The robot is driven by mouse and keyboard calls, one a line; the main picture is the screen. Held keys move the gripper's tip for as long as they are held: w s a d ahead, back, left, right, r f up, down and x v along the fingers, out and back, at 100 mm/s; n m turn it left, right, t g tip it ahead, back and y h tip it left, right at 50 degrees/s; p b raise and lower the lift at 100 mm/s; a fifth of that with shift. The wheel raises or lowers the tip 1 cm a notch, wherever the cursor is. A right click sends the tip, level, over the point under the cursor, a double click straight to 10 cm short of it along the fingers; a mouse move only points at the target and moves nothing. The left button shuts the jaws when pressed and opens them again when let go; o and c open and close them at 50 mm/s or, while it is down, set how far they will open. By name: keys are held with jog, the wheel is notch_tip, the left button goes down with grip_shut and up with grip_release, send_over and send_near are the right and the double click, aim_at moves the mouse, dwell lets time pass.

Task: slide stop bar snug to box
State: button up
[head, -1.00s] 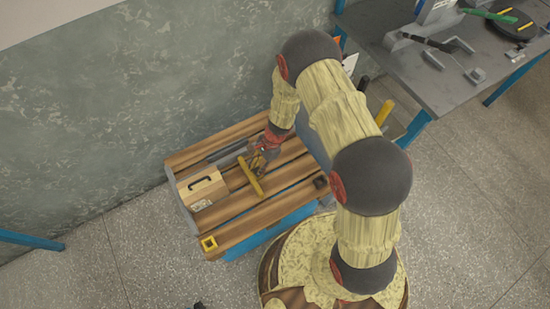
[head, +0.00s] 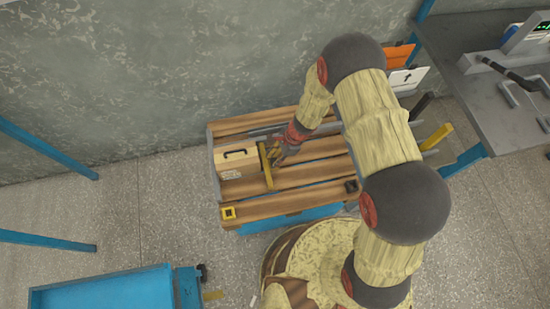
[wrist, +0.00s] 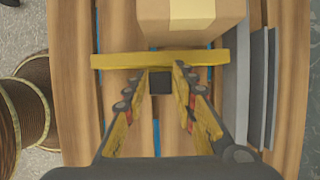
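The yellow stop bar (head: 264,165) lies across the wooden slats, along the right side of the cardboard box (head: 236,164), which has a dark handle on top. In the wrist view the bar (wrist: 110,61) runs crosswise just below the box (wrist: 192,14), nearly parallel to its face. My gripper (head: 275,153) is at the bar's side away from the box. In the wrist view its fingertips (wrist: 161,69) sit close on either side of a dark block at the bar.
The slatted top (head: 300,175) has a yellow square fitting (head: 228,213) at its front left corner and a dark one (head: 351,186) at right. Grey rails (wrist: 257,95) run beside the box. A blue cart (head: 105,292) and a grey bench (head: 490,90) stand apart.

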jog(key=o, duration=0.3)
jog(key=v, duration=1.2)
dwell(0.4)
